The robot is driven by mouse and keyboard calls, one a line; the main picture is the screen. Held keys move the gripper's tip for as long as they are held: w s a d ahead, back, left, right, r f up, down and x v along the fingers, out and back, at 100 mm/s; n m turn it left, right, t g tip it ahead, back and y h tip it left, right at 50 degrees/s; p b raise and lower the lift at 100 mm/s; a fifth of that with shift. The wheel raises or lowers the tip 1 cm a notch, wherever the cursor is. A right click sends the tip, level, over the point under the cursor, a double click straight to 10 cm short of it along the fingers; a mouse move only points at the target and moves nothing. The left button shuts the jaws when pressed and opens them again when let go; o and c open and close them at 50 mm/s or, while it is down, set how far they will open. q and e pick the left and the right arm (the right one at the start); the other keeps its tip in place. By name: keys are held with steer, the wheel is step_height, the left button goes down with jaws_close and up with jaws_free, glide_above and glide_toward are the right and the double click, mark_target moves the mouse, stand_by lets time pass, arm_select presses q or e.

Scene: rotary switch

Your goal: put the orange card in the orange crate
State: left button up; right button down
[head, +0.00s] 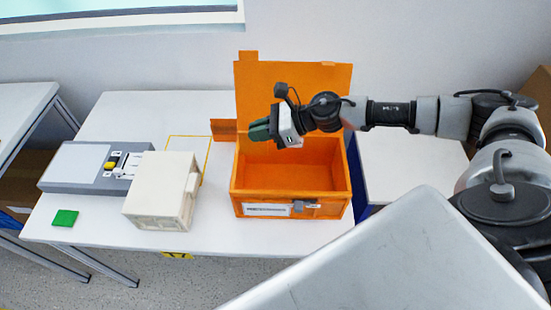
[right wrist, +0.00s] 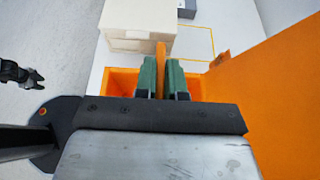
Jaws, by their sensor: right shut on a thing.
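My right gripper (head: 262,130) has green fingers and hangs above the back left part of the open orange crate (head: 291,208), in front of its raised lid. In the right wrist view the gripper (right wrist: 161,78) is shut on the thin orange card (right wrist: 160,52), which stands edge-on between the fingers. The crate (right wrist: 122,76) lies beyond the fingers there, with its orange lid (right wrist: 272,85) at the right. In the head view I cannot make out the card against the orange. The visible crate floor looks empty.
A cream box (head: 158,195) stands left of the crate on the white table (head: 115,235). A grey device (head: 80,168) with a yellow switch is farther left. A green card (head: 65,217) lies near the front left corner. My right arm reaches in over the right side.

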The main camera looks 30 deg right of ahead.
step_height(320, 180, down, 16)
steer(key=shift+b, duration=0.45)
steer(key=shift+f, duration=0.15)
steer(key=c, duration=1.2)
jaws_free()
